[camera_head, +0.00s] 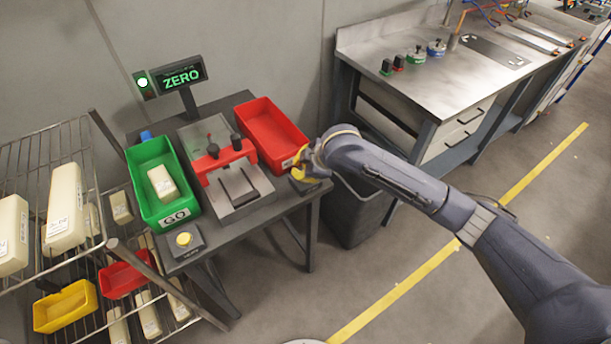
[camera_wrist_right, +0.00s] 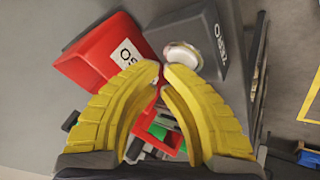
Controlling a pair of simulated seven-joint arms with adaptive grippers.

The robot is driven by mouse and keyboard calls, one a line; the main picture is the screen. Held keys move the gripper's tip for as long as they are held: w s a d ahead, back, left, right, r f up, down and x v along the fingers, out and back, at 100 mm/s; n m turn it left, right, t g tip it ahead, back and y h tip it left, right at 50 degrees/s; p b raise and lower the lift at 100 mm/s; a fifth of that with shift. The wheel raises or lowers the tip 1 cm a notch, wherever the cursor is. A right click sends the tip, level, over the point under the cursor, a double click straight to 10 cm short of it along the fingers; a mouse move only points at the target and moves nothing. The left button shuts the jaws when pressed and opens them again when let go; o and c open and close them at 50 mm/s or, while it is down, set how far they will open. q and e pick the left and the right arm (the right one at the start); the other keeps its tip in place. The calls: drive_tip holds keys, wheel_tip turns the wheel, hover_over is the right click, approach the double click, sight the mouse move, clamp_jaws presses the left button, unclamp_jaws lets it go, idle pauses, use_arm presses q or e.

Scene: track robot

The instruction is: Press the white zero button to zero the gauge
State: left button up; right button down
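The white zero button (camera_wrist_right: 183,57) sits on a dark grey box (camera_wrist_right: 212,42) with white lettering in the right wrist view. My right gripper (camera_wrist_right: 161,68) has its yellow fingers drawn together at the tips, with nothing between them. One fingertip overlaps the button's near edge in the picture; I cannot tell whether it touches. In the head view my right gripper (camera_head: 300,166) is over the table's right front corner, and it and the arm hide the button. The gauge display (camera_head: 182,76) reads ZERO, beside a lit green lamp (camera_head: 143,83). My left gripper is out of view.
A red bin (camera_head: 272,133) stands close beside the gripper. A metal fixture with a red bridge (camera_head: 224,160) and a green GO bin (camera_head: 161,181) stand farther left. A yellow button (camera_head: 184,239) is at the front left. A grey waste bin (camera_head: 356,212) stands beneath the arm.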

idle(0.6)
drive_tip(key=shift+r, duration=0.75)
drive_tip(key=shift+r, duration=2.5)
